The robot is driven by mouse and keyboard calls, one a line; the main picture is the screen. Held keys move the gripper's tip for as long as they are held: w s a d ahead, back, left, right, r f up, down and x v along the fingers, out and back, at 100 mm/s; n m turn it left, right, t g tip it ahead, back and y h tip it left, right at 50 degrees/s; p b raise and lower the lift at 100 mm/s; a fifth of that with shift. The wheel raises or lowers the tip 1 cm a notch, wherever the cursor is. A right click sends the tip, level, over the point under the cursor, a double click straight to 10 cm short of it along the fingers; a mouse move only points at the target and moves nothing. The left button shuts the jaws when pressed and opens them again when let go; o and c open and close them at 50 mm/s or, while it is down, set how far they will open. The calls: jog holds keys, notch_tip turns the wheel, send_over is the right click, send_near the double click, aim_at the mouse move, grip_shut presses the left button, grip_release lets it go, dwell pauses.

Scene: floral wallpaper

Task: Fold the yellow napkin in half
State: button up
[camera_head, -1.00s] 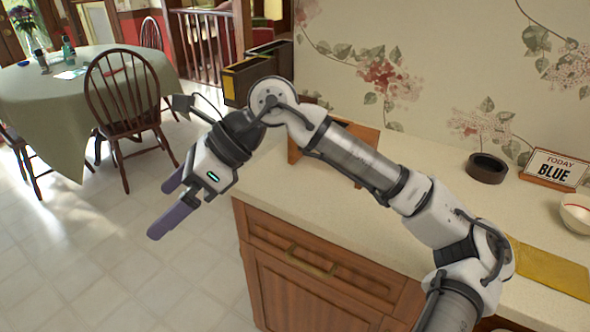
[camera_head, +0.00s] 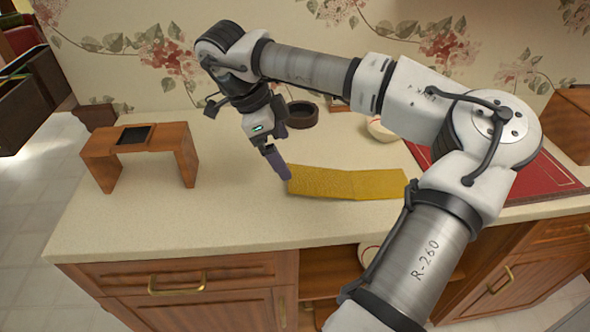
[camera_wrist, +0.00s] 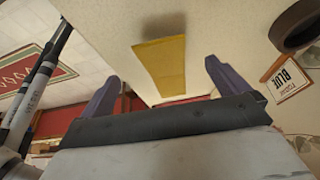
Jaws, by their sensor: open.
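The yellow napkin (camera_head: 350,184) lies on the pale countertop, spread as a long strip with a crease across it. In the wrist view the napkin (camera_wrist: 161,65) shows ahead, between the two purple fingers and apart from them. My gripper (camera_head: 277,163) points down at the napkin's left end in the head view. It also shows in the wrist view (camera_wrist: 162,85), with its fingers wide apart and nothing between them. In the head view a fingertip overlaps the napkin's left edge; I cannot tell whether it touches.
A small wooden stand (camera_head: 144,150) is at the left of the counter (camera_head: 240,215). A dark ring (camera_head: 302,114) and a white bowl (camera_head: 381,130) stand behind the napkin. A red mat (camera_head: 540,178) lies at right. The counter in front of the napkin is clear.

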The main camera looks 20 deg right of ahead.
aim_at(298, 177)
jog(key=p+x, duration=0.1)
jog(key=x, duration=0.7)
jog(key=shift+f, duration=0.15)
jog(key=c, duration=0.7)
